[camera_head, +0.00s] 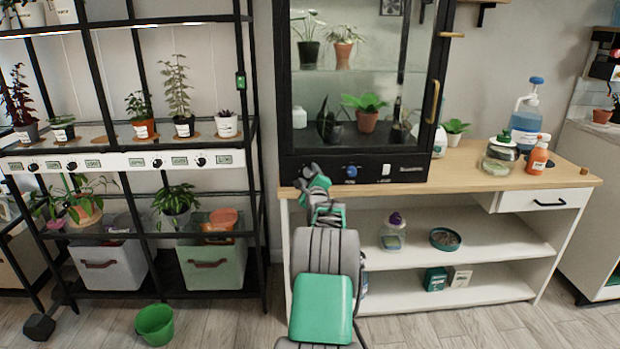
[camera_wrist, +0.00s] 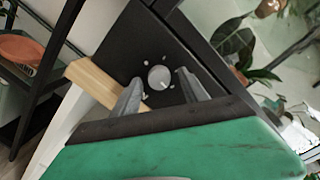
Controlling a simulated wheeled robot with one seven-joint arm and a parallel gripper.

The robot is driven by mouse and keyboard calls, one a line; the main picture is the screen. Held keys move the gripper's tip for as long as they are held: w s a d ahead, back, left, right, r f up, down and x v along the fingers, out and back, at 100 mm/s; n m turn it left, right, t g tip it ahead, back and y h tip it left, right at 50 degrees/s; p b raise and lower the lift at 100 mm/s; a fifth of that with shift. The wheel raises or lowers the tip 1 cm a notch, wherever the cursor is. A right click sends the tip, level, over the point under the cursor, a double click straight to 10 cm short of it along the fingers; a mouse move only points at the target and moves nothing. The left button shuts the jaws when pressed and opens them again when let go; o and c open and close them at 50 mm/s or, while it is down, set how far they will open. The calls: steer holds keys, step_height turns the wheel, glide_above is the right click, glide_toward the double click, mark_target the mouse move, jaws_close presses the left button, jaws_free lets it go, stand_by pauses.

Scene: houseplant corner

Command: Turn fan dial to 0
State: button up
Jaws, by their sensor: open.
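A round pale grey dial (camera_wrist: 159,77) sits on the black front panel of the glass plant cabinet, with small pale marks around it. A small dark line shows near its lower right edge. No label is readable. My gripper (camera_wrist: 160,80) is open in the wrist view, its two fingers on either side of the dial; I cannot tell whether they touch it. In the head view my gripper (camera_head: 312,178) is at the left end of the cabinet's lower panel (camera_head: 405,163) and hides the dial there. A blue knob (camera_head: 351,171) is right of it on the same panel.
A white switch (camera_head: 386,170) is on the panel right of the blue knob. The cabinet stands on a wooden worktop (camera_head: 470,180). A black plant rack (camera_head: 255,120) with several knobs stands left.

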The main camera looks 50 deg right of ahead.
steer(key=shift+c, duration=0.4)
jaws_close()
